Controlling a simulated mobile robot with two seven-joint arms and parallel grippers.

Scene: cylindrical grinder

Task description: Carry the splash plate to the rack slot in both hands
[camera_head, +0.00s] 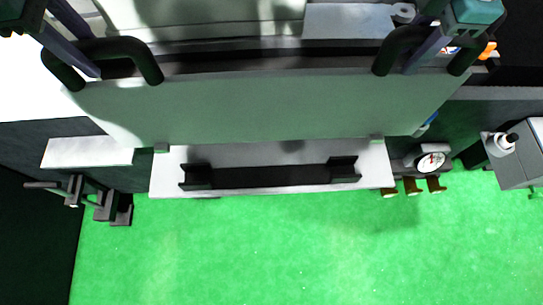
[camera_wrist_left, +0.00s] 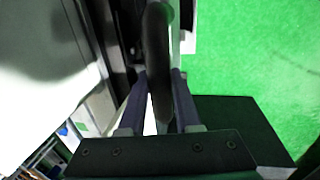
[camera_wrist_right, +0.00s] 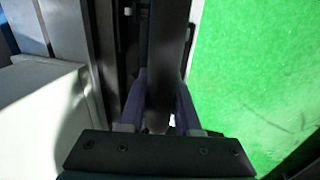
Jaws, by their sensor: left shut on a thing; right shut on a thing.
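The splash plate (camera_head: 260,110) is a wide grey-green panel with a black loop handle near each end. It spans the middle of the head view. My left gripper (camera_head: 90,68) is shut on the left handle (camera_head: 148,62), which also shows between its fingers in the left wrist view (camera_wrist_left: 157,50). My right gripper (camera_head: 415,66) is shut on the right handle (camera_head: 384,55); the dark bar also runs between its fingers in the right wrist view (camera_wrist_right: 163,50). Below the plate in the picture is a pale ledge (camera_head: 162,184) with a black slotted rack (camera_head: 270,178), apparently clear of the plate.
A white block (camera_head: 88,152) and dark fittings (camera_head: 105,206) are at the left. A round dial (camera_head: 431,162) with several brown-tipped knobs stands right of the rack, and a grey box (camera_head: 520,155) lies further right. The green floor (camera_head: 270,250) is clear.

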